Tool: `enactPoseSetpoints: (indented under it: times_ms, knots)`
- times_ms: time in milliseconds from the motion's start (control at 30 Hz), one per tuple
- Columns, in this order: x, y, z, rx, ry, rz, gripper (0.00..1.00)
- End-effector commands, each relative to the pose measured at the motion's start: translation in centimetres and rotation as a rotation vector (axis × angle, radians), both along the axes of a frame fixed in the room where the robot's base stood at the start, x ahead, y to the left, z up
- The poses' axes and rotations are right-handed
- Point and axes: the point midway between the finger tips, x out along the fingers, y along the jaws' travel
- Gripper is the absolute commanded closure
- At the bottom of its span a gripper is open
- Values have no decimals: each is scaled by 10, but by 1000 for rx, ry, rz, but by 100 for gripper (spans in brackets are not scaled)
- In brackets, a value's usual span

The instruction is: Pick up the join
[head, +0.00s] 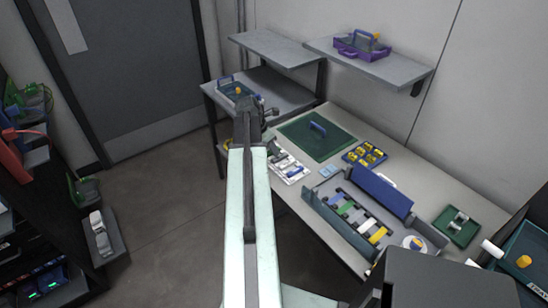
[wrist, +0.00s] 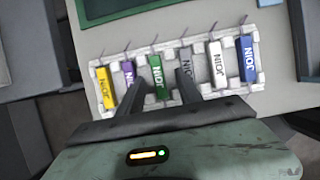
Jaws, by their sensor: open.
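In the wrist view a white rack (wrist: 262,82) holds a row of blocks lettered JOIN: a yellow join (wrist: 106,88), a purple join (wrist: 129,75), a green join (wrist: 157,76), a grey join (wrist: 187,70), a white join (wrist: 217,65) and a blue join (wrist: 247,60). My gripper (wrist: 161,80) is open, its fingers reaching over the rack on either side of the green join. I cannot tell whether they touch anything. The white rack (head: 292,173) also shows in the head view, partly hidden by my arm.
A dark green mat (head: 312,148) lies behind the rack on the bench. A blue tray of yellow parts (head: 364,154) and a long grey unit with a blue lid (head: 381,191) stand to the right. A wall shelf (head: 400,75) hangs above.

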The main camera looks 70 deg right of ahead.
Motion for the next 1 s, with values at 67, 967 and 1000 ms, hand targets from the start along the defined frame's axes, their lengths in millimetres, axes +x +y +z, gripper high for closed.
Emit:
enactPoseSetpoints:
  times_ms: [67, 967, 1000]
  knots:
    - [-2, -3, -14, 0, 0, 0, 58]
    - [-3, -4, 14, 0, 0, -1, 100]
    - [-3, -4, 21, 0, 0, -1, 100]
